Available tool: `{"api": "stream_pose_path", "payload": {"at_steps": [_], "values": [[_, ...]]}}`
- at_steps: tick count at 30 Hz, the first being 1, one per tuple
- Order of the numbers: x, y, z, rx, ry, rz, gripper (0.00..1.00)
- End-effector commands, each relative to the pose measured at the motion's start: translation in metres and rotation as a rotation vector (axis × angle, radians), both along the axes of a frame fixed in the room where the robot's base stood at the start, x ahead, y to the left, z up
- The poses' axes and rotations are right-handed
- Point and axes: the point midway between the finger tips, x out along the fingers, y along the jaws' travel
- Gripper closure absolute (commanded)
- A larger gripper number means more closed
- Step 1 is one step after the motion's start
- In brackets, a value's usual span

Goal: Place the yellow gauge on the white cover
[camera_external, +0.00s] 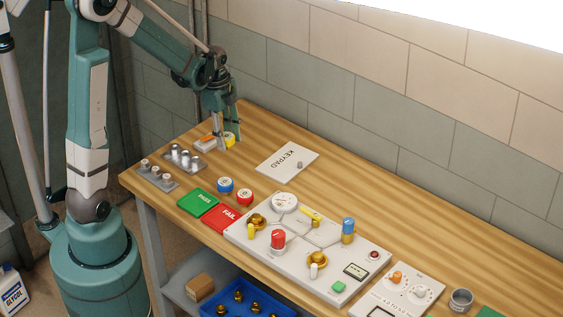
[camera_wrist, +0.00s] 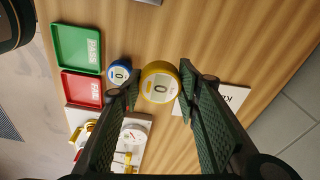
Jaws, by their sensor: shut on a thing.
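The yellow gauge (camera_external: 230,139) is a round dial between the fingers of my gripper (camera_external: 228,144) near the table's far left end. In the wrist view, the yellow gauge (camera_wrist: 160,84) sits face up between the two fingertips of my gripper (camera_wrist: 158,82), which is shut on it. It looks larger than the blue gauge there; its exact height above the wood cannot be told. The white cover, a flat plate lettered KEYPAD (camera_external: 285,162), lies to the right of my gripper with a small grey knob on it. In the wrist view the white cover (camera_wrist: 236,99) is partly hidden behind the right finger.
A blue gauge (camera_external: 225,184) and a red gauge (camera_external: 245,197) stand beside the green PASS tray (camera_external: 198,204) and red FAIL tray (camera_external: 223,219). A large valve panel (camera_external: 330,247) fills the front middle. Bare wood lies between my gripper and the cover.

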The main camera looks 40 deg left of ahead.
Motion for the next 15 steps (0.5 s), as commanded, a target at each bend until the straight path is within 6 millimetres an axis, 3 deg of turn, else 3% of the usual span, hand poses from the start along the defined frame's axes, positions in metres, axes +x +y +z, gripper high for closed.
{"api": "stream_pose_path", "payload": {"at_steps": [3,15], "values": [[0.029,-0.014,0.004,0.000,0.000,-0.004,0.83],[0.116,-0.068,0.007,0.000,0.000,-0.004,0.83]]}}
